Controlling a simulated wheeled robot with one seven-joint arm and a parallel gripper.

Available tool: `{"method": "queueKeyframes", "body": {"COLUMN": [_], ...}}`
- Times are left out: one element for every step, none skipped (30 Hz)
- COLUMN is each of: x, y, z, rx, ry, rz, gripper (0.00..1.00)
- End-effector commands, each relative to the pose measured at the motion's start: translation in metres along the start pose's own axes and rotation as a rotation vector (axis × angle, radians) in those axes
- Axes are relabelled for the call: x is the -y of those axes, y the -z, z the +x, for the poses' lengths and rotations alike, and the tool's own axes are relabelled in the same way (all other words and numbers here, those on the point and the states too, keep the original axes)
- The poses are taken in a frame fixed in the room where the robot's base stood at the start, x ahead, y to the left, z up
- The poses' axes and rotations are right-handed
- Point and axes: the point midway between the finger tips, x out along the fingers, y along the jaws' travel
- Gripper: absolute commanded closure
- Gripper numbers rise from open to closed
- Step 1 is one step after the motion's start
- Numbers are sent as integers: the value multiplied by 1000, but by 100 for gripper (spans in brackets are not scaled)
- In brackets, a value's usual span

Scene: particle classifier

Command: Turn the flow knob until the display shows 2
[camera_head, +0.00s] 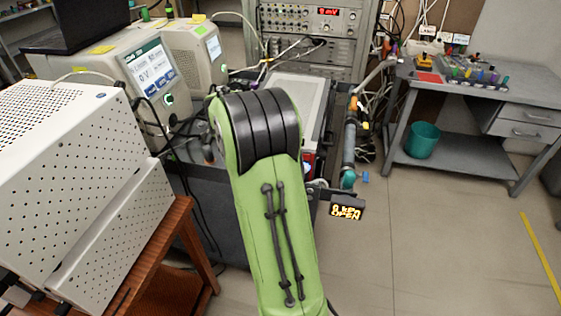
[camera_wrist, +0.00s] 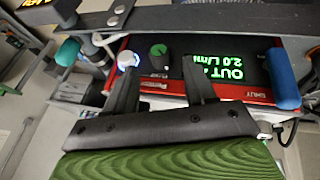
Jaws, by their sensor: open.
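In the wrist view, a red-edged device (camera_wrist: 225,98) with a dark panel appears upside down. Its display (camera_wrist: 228,74) shows lit green text, inverted, reading "OUT" and "2.0 L/min". A round green-topped knob (camera_wrist: 158,50), which looks like the flow knob, is on the panel left of the display. A white knob or button (camera_wrist: 128,60) with a blue glow sits beside it. My gripper (camera_wrist: 159,66) is open; its black fingers reach the panel on either side of the green-topped knob. I cannot tell whether they touch it. In the head view my green arm hides most of the device.
Blue (camera_wrist: 282,78) and teal (camera_wrist: 67,52) cylindrical ends flank the panel. A small black display (camera_head: 347,208) reads "8 kPa OPEN" in the head view. White perforated boxes (camera_head: 65,135) stand close on the left.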

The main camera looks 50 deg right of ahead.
Motion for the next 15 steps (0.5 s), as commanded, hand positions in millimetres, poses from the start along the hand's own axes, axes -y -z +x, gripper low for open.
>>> {"method": "queueKeyframes", "body": {"x": [0,-1,0,0,0,-1,0,-1,0,0,0,-1,-1,-1,-1], "y": [3,3,3,3,3,2,3,2,2,2,2,2,2,1,1], "z": [-21,-30,-42,-51,-59,-70,-77,-84,-92,-97,-102,-106,-108,-110,-112], "rx": [-5,-5,-5,-4,-5,-3,-4,-3,-3,-2,-2,-2,-2,-1,0], "ry": [3,3,3,4,3,2,3,2,2,2,2,1,0,0,0], "rz": [-1,-1,-1,-1,-1,-1,-2,-2,-1,-1,-1,0,1,1,1], "gripper": [45,45,45,45,45,45,45,45,45,45,45,45,45,45,45]}}
